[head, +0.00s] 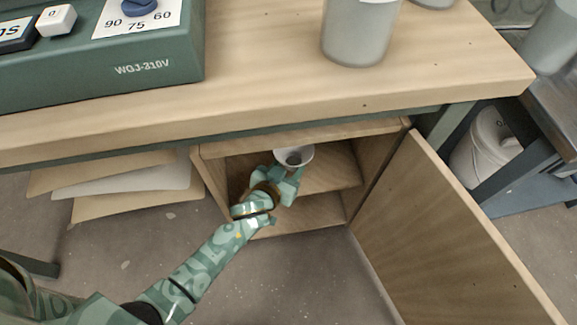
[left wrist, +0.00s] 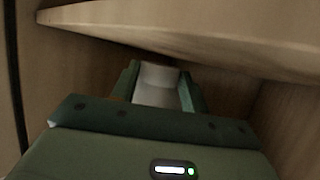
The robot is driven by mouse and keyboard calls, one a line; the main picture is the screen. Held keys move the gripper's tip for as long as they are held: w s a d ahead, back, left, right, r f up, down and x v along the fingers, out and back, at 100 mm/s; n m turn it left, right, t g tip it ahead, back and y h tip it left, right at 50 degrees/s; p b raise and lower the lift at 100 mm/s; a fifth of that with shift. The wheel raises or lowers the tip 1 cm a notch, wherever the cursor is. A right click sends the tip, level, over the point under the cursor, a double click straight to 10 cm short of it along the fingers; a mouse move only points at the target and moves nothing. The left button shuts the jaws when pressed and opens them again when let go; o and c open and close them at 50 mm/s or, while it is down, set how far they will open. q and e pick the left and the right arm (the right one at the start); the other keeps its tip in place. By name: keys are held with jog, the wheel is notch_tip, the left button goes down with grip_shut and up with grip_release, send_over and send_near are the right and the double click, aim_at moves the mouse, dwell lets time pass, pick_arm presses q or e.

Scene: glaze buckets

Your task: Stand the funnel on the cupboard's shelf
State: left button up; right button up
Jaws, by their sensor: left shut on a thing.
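A white funnel (head: 291,155) shows in the head view at the upper front of the open cupboard (head: 213,172), with its wide mouth up. My left gripper (head: 289,178) is shut on the funnel. In the left wrist view the pale funnel (left wrist: 157,82) sits between the two green fingers (left wrist: 158,90). The cupboard's shelf (head: 338,176) shows behind and to the right of the gripper. I cannot tell whether the funnel touches the shelf. My right gripper is not in view.
The cupboard door (head: 450,225) stands wide open to the right. The workbench (head: 270,95) overhangs the cupboard and carries a green machine (head: 110,55) and a grey bucket (head: 360,30). Boards (head: 120,182) lie left of the cupboard. A cupboard panel (left wrist: 200,32) runs above the gripper in the wrist view.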

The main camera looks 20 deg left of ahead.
pick_arm(q)
jog(key=shift+f, duration=0.1)
jog(key=shift+f, duration=0.5)
jog(key=o, duration=1)
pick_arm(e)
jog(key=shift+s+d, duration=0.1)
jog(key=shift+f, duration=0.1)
pick_arm(q)
jog(key=shift+r, duration=0.25)
jog(key=shift+s+r+p, duration=0.7)
jog(key=shift+s+r, duration=0.1)
jog(key=shift+r, duration=0.15)
jog(key=p+v, duration=0.4)
jog(key=v, duration=0.6)
jog(key=shift+f+p, duration=0.15)
jog(key=shift+p, duration=0.2)
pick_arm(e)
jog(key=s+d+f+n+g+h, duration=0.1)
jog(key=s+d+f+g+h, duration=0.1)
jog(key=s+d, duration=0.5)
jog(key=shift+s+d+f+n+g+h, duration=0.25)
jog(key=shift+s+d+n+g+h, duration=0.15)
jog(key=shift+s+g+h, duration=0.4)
